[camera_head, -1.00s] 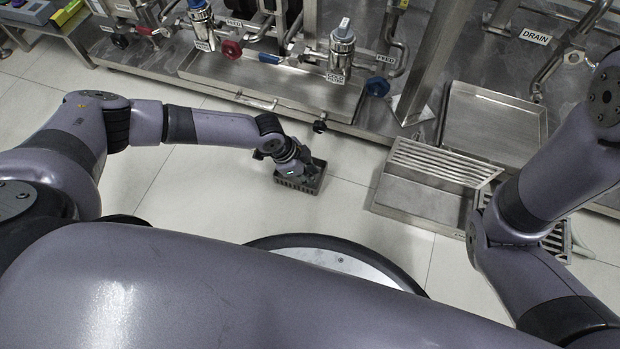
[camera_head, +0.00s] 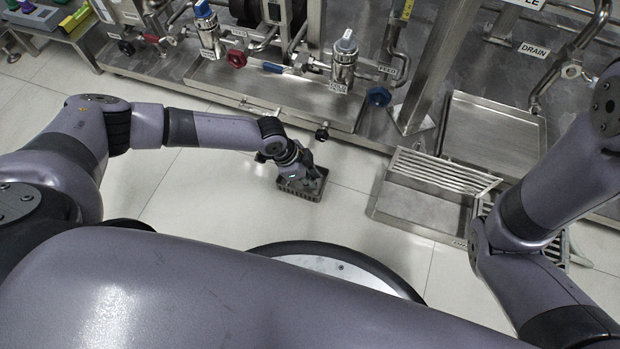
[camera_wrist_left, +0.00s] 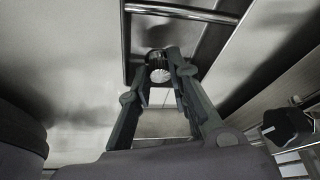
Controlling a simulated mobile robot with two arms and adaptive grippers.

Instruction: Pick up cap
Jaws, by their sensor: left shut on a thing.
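My left gripper (camera_head: 303,171) is low over a small dark grey crate (camera_head: 300,195) on the floor, near the front of the metal skid. In the left wrist view the gripper (camera_wrist_left: 160,72) is shut on a small round cap (camera_wrist_left: 159,73). The cap has a dark ribbed side and a paler face, and it sits between the fingertips. In the head view the hand hides the cap and part of the crate. My right arm shows at the right, but its gripper is out of the picture.
The steel skid (camera_head: 285,110) with pipes, gauges and valve knobs stands behind the crate. A black knob (camera_head: 322,133) juts from its front edge and shows in the left wrist view (camera_wrist_left: 288,127). A slatted steel box (camera_head: 425,210) stands to the right. Tiled floor (camera_head: 210,200) is clear to the left.

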